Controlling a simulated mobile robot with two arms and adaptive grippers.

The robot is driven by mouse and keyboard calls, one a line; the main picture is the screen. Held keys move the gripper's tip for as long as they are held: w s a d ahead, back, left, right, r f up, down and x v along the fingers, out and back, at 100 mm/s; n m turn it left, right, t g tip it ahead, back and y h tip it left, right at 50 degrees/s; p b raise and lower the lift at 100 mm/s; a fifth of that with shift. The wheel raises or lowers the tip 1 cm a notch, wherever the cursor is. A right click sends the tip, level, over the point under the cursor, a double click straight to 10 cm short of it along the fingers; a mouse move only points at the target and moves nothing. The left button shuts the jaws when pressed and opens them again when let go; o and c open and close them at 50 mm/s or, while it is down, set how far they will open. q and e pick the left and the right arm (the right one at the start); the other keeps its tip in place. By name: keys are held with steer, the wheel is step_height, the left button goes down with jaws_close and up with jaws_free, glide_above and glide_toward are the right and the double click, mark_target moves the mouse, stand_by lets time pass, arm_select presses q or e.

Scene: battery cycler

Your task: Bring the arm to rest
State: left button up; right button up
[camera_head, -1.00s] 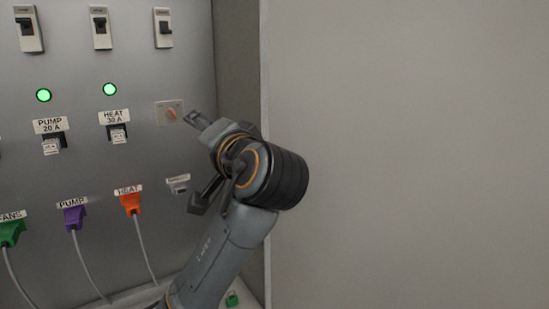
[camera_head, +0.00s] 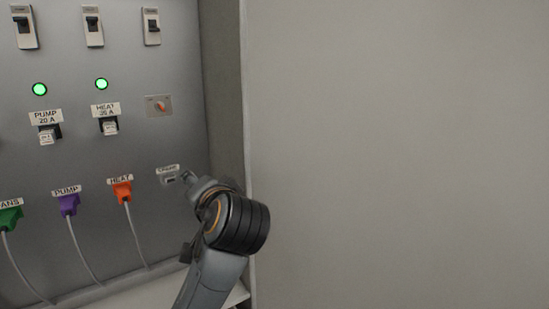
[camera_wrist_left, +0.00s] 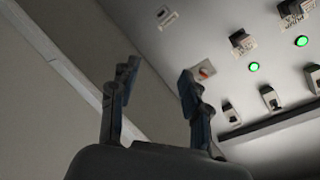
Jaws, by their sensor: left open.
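My left gripper (camera_head: 188,179) is in front of the panel (camera_head: 145,225), in the head view close to the spare socket (camera_head: 171,180), whose lower right it overlaps. I cannot tell whether it touches the panel. In the left wrist view its two fingers (camera_wrist_left: 157,78) stand wide apart with nothing between them. My right gripper is not in view.
Green (camera_head: 10,217), purple (camera_head: 68,204) and orange (camera_head: 122,191) plugs with grey cables hang left of the arm. Two green lamps (camera_head: 101,84) are lit above the pump and heat switches (camera_head: 110,127). Breakers (camera_head: 152,26) line the top. A bare wall (camera_head: 400,150) fills the right.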

arm_select(q)
steer(key=s+a+f+g+h, duration=0.1)
steer(key=s+f+g+h, duration=0.1)
steer(key=f, duration=0.8)
steer(key=s+a+f+g+h, duration=0.1)
steer(key=s+f, duration=0.1)
steer(key=f, duration=0.7)
steer(key=s+a+f+n+g+h, duration=0.2)
steer(key=s+f+g, duration=0.1)
steer(key=s+f, duration=1.05)
steer(key=s+a+f+n+g+h, duration=0.2)
steer(key=s+f+g+h, duration=0.15)
steer(key=s+f, duration=0.95)
steer(key=s+f+g, duration=0.1)
steer(key=s+f, duration=0.2)
steer(key=f, duration=0.8)
steer(key=s+f+g, duration=0.1)
steer(key=s+f, duration=0.1)
steer(key=f, duration=1)
steer(key=s+a+f+y, duration=0.1)
steer(key=s+a+f, duration=0.1)
steer(key=s+f, duration=1.4)
steer(key=shift+s+a+f+m+g, duration=0.15)
steer(key=shift+s+a+m+g, duration=0.15)
steer(key=shift+s+m+g, duration=0.15)
